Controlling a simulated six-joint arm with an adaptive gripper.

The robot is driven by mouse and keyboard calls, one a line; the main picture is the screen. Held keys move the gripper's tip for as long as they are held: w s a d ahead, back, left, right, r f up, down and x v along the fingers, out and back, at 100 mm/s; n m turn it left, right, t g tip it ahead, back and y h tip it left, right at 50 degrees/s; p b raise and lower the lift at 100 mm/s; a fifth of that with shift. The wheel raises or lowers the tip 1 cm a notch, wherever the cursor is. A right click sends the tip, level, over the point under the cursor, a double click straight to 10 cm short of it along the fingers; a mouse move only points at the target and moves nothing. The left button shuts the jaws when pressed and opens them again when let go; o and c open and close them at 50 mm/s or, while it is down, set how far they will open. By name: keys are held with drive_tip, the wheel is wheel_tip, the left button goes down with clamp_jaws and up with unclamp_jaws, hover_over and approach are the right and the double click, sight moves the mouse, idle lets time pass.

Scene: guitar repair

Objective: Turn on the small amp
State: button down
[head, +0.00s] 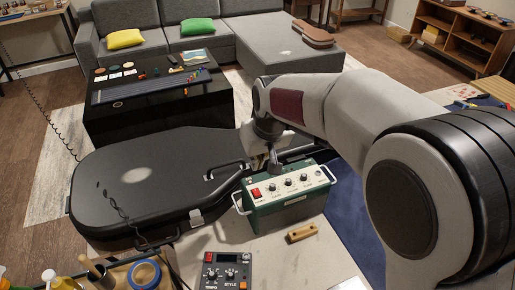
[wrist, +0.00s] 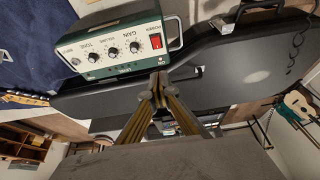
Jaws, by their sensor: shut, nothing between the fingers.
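The small amp (head: 283,215) is a green box with a silver control panel, side handles, several black knobs and a red power switch (head: 256,192) at the panel's left end. In the wrist view the amp (wrist: 105,70) appears upside down at the upper left, with the red switch (wrist: 156,41) near the panel's right end. I cannot tell whether the switch is on. My gripper (head: 274,170) is shut and empty, close to the amp's back edge in the head view. In the wrist view its fingertips (wrist: 159,82) meet just below the amp, apart from the switch.
A black guitar case (head: 140,185) lies left of and behind the amp. A small wooden block (head: 301,232) and a pedal with knobs (head: 227,272) lie in front. A blue tape roll (head: 144,275) is at the front left. A low black table (head: 155,110) and sofa stand behind.

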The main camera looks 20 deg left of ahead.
drive_tip(key=shift+d+r, duration=0.1)
drive_tip(key=shift+r, duration=2.1)
drive_tip(key=shift+s+f, duration=0.1)
drive_tip(key=s+d+r+m+t+h, duration=0.1)
drive_tip(key=s+d+m, duration=0.2)
drive_tip(key=s+d, duration=0.4)
drive_tip(key=s+d+r+m+h, duration=0.1)
drive_tip(key=s+d+m, duration=0.2)
drive_tip(key=s+d, duration=0.5)
drive_tip(key=s+d+r+m+t+h, duration=0.1)
drive_tip(key=s+d, duration=0.7)
drive_tip(key=d, duration=1.7)
drive_tip(key=shift+r+m+t, duration=0.3)
drive_tip(key=shift+r+m, duration=0.25)
drive_tip(key=shift+m, duration=0.45)
drive_tip(key=shift+s, duration=0.1)
